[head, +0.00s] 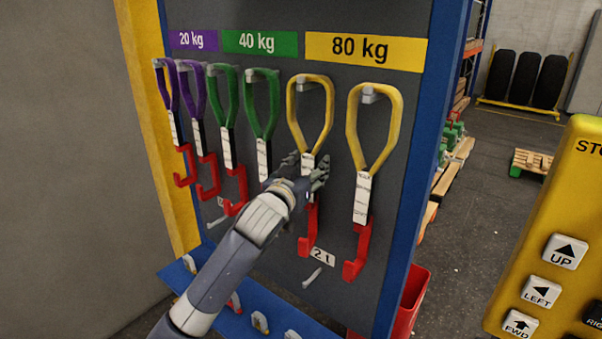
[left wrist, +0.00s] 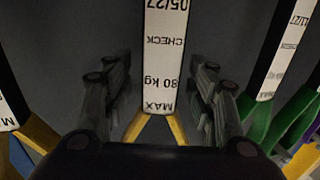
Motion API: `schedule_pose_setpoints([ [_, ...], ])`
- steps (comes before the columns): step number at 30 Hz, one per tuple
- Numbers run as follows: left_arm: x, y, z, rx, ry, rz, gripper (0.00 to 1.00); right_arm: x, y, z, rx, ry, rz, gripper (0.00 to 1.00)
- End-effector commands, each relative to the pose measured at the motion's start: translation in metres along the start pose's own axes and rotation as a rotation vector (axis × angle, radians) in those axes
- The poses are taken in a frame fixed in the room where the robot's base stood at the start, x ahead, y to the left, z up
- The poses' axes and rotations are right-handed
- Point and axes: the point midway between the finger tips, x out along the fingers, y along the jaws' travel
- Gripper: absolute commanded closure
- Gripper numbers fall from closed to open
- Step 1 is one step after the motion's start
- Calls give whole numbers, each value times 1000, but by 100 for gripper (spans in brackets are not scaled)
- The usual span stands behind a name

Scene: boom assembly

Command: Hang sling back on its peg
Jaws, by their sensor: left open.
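Several slings hang from pegs on a dark board: two purple, two green and two yellow, each with a white tag and a red hook. The left yellow sling (head: 291,102) loops over its peg (head: 303,85) under the 80 kg label. The right yellow sling (head: 396,115) hangs on its own peg (head: 369,95). My left gripper (head: 308,170) is at the left yellow sling's tag and covers part of it. In the left wrist view the open fingers stand on either side of the white tag (left wrist: 163,60), marked 80 kg, with gaps visible. My right gripper is out of view.
Purple slings (head: 198,95) and green slings (head: 247,95) hang close by on the left. A label marked 2 t (head: 322,256) sits low above a bare peg (head: 311,278). A yellow button pendant (head: 560,215) fills the right foreground. A red bin (head: 412,300) stands low right.

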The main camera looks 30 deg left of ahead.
Motion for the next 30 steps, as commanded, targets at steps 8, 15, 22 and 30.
schedule_pose_setpoints([
  [8,-44,0,0,0,3,1,48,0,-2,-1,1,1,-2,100],
  [15,-88,0,-2,0,6,1,48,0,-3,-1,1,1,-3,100],
  [22,-112,0,-2,1,7,0,48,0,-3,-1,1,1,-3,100],
  [30,-117,0,-1,1,4,0,48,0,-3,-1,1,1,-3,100],
])
